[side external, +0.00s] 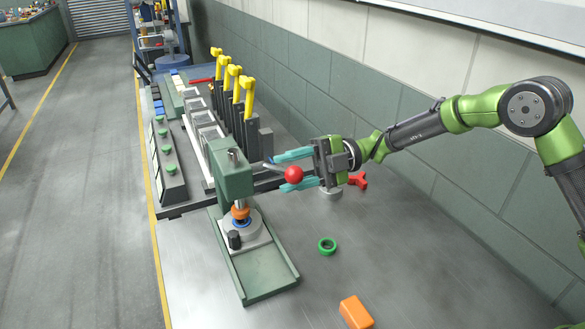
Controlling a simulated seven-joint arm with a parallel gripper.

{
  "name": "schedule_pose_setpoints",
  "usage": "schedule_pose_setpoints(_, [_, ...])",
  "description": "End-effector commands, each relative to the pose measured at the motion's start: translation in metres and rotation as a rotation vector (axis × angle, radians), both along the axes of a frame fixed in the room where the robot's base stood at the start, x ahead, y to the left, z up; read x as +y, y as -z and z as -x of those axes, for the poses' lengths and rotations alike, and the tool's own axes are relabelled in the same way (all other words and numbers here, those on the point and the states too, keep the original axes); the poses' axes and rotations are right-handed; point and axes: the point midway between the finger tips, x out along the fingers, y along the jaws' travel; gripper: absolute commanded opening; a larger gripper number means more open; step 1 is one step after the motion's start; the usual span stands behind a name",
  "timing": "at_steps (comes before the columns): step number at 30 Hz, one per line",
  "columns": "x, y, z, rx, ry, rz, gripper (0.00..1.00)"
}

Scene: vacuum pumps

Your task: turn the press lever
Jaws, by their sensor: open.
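The press (233,178) is a green column on a green base tray (266,276), standing left of centre. An orange and blue part (240,213) sits under its head on a grey round piece. The press lever ends in a red ball knob (293,174), to the right of the press head. My gripper (285,171) comes from the right with its two teal fingers apart. The red knob shows between or just in front of the fingertips; I cannot tell whether they touch it. Most of the lever rod is hidden near the fingers.
A green ring (327,245) and an orange block (356,312) lie on the grey table. A red star-shaped handle (358,180) lies behind my gripper. A rack with yellow-topped clamps (234,95) and a green-button panel (167,160) stand behind the press.

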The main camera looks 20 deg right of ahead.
Motion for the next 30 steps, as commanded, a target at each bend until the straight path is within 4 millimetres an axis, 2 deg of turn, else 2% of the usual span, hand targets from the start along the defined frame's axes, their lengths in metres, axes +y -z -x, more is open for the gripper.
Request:
schedule_pose_setpoints(17, [-0.011,0.000,0.000,-0.001,0.001,0.000,0.47])
schedule_pose_setpoints(30, [-0.055,0.000,-0.001,0.000,0.002,0.000,0.47])
